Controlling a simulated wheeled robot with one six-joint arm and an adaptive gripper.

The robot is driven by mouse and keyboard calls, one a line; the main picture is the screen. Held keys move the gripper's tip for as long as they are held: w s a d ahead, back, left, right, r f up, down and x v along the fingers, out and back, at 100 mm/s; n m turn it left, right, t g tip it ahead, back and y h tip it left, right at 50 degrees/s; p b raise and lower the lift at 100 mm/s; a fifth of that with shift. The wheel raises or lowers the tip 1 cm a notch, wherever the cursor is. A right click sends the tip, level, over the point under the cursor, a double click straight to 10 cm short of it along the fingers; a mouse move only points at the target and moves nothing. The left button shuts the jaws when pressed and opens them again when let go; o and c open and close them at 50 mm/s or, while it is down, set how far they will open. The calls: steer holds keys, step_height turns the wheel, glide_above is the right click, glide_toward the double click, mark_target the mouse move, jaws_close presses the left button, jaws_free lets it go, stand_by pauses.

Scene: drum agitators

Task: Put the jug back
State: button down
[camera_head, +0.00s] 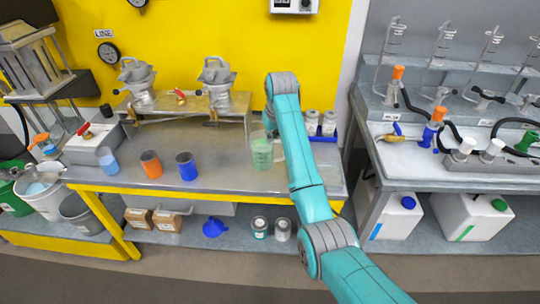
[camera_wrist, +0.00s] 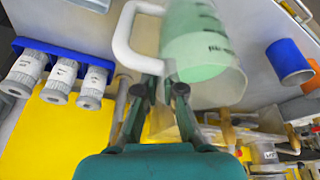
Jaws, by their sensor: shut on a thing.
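The jug (camera_head: 261,152) is a translucent measuring jug with dark marks, pale green contents and a white handle. In the head view it is at the right part of the grey workbench (camera_head: 225,172), just left of my arm. In the wrist view the jug (camera_wrist: 207,55) is close ahead, its upper part cut by the frame edge. My gripper (camera_wrist: 160,84) is shut on the jug's white handle (camera_wrist: 122,38). My arm hides most of my gripper in the head view. I cannot tell whether the jug touches the bench.
An orange cup (camera_head: 151,164) and a blue cup (camera_head: 187,167) stand left of the jug. A blue rack (camera_head: 323,136) of white bottles is just right of my arm. Two drum agitators (camera_head: 216,85) are at the back. The bench front-centre is clear.

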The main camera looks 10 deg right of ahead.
mark_target(272, 152)
steer(key=shift+f, duration=3.2)
steer(key=c, duration=1.3)
jaws_free()
steer(key=shift+f, duration=0.1)
steer(key=v, duration=1.2)
